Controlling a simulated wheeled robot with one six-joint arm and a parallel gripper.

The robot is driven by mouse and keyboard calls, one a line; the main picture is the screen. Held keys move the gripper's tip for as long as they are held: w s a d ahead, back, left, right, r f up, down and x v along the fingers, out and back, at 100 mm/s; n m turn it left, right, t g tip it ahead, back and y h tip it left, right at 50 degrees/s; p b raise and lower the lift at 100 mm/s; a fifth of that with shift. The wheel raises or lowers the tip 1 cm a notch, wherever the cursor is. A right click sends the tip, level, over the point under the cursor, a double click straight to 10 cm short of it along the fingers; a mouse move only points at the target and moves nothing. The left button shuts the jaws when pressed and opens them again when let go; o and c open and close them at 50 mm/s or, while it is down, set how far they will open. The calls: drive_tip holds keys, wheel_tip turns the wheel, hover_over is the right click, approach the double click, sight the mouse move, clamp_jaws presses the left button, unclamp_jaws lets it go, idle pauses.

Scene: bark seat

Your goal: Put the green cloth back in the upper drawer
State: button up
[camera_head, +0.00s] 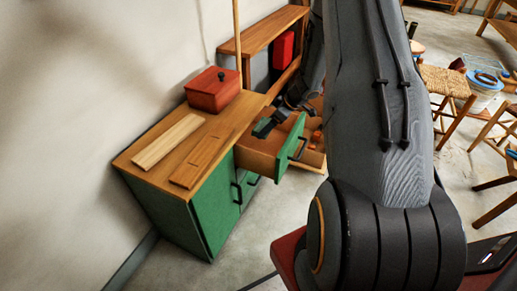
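A cabinet with green sides and a wooden top (219,123) stands against the wall. Its upper drawer (292,146), with a green front and black handle, is pulled out. I cannot tell whether this is the green cloth or part of the gripper. I cannot make out the fingers. No green cloth shows clearly elsewhere, and my arm hides much of the middle.
A red lidded box (213,89) and two wooden boards (168,141) lie on the cabinet top. Another open drawer or tray (313,158) with orange-red items shows behind the upper drawer. A stool (446,82) and chairs stand right. Floor before the cabinet is clear.

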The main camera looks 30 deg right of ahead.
wheel_tip(320, 180, down, 10)
drive_tip(key=shift+r+b, duration=0.15)
drive_tip(key=shift+b, duration=0.4)
drive_tip(key=o, duration=0.9)
